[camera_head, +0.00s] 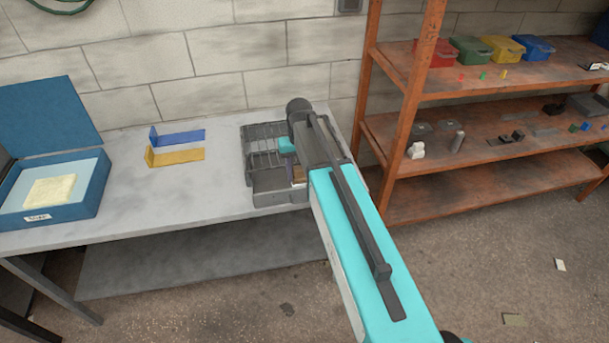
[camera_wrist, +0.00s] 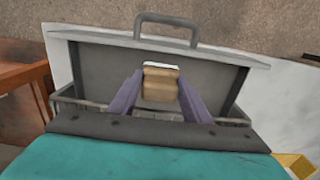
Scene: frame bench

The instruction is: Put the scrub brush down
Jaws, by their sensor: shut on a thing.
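My gripper (camera_wrist: 160,78) has two purple fingers, one on each side of the scrub brush (camera_wrist: 160,88), and is shut on it. The brush is a small tan block with a pale strip along one edge. In the head view only a bit of brown brush (camera_head: 298,174) shows beside my teal arm. The gripper is over the right part of a grey wire-sided caddy (camera_head: 271,183) on the table. In the wrist view the caddy's grey panel and handle (camera_wrist: 167,21) are behind the brush. I cannot tell whether the brush touches the caddy floor.
The grey table (camera_head: 200,192) has clear room left of the caddy. A blue bracket (camera_head: 180,138) and a yellow bracket (camera_head: 176,155) lie there. An open blue box (camera_head: 58,212) with a pale yellow block stands far left. A brown shelf (camera_head: 470,150) with bins is at right.

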